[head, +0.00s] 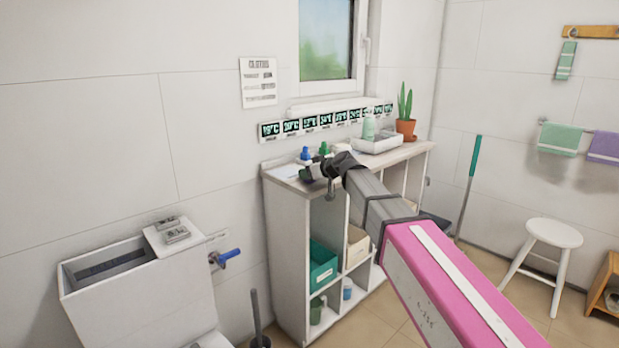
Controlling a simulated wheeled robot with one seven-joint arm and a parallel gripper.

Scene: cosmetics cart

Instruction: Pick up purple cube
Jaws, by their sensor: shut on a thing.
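I cannot make out a purple cube in the head view. My gripper (318,174) is at the far end of my arm, low over the left part of the shelf unit's top (290,183). It is small and dark here and seen from behind. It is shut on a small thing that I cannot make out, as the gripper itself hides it.
Two blue- and green-capped bottles (306,155) stand just behind my gripper. A white tray (376,143) and potted cactus (405,128) are at the unit's right. A toilet (140,290) is at left, a white stool (553,233) at right.

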